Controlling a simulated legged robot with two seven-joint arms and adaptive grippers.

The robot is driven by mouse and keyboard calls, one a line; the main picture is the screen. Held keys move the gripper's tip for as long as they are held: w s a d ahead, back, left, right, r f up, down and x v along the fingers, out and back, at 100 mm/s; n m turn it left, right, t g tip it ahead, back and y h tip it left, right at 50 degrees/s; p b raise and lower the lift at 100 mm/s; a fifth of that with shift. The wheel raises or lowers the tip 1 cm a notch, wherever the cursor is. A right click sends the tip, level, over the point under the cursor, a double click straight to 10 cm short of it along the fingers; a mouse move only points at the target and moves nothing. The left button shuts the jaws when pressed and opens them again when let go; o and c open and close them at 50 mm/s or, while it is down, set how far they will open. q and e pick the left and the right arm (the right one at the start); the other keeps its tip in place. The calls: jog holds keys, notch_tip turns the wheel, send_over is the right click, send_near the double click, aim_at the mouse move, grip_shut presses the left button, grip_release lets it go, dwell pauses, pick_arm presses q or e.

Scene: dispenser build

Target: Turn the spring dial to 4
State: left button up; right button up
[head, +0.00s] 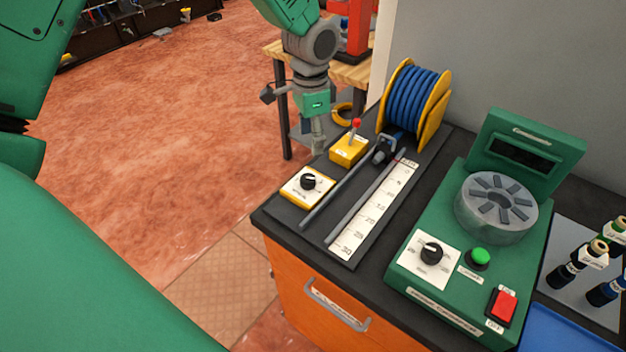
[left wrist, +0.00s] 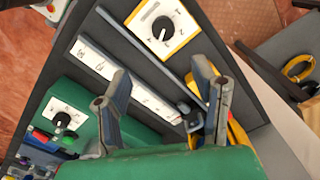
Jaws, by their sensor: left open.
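Two black dials are in view, and their labels are too small to read, so I cannot tell which is the spring dial. One dial (head: 308,182) sits on a white-faced yellow box at the bench's left edge. It also shows in the left wrist view (left wrist: 162,27). The other dial (head: 432,252) is on a white plate on the green machine (head: 455,305), and also shows in the left wrist view (left wrist: 62,119). My left gripper (head: 318,145) is above the left side of the bench, behind the yellow-box dial and apart from it. Its fingers (left wrist: 163,90) are open and empty.
A yellow box with a red-tipped lever (head: 349,148) stands close to my left gripper. A blue hose reel (head: 415,103), a ruled measuring strip (head: 372,208), a green button (head: 480,258) and a red switch (head: 502,305) are on the bench. Open floor lies left.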

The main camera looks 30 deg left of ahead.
pick_arm(q)
send_near(310, 177)
jog(key=shift+s+a+f+n, duration=0.3)
jog(key=shift+a+f, duration=0.25)
jog(key=shift+a, duration=0.2)
jog(key=f, duration=0.2)
jog(key=d+f, duration=0.1)
jog(key=f, duration=0.2)
jog(key=d+f+p, duration=0.1)
jog(key=f, duration=0.1)
jog(key=shift+w+d+f, duration=0.1)
jog(key=shift+f, duration=0.55)
jog(key=shift+a+f, duration=0.45)
jog(key=shift+f, duration=0.1)
jog(key=shift+a+f, duration=0.15)
jog(key=shift+a, duration=0.3)
jog(key=shift+d, duration=0.1)
jog(key=c, duration=0.6)
jog(key=shift+d, duration=0.25)
jog(key=c, duration=0.5)
jog(key=shift+w+d+r, duration=0.15)
jog(key=shift+d+r, duration=0.1)
jog(key=shift+d, duration=0.05)
jog(key=shift+a, duration=0.15)
pick_arm(e)
jog(key=shift+a+r, duration=0.6)
jog(key=shift+r, duration=0.2)
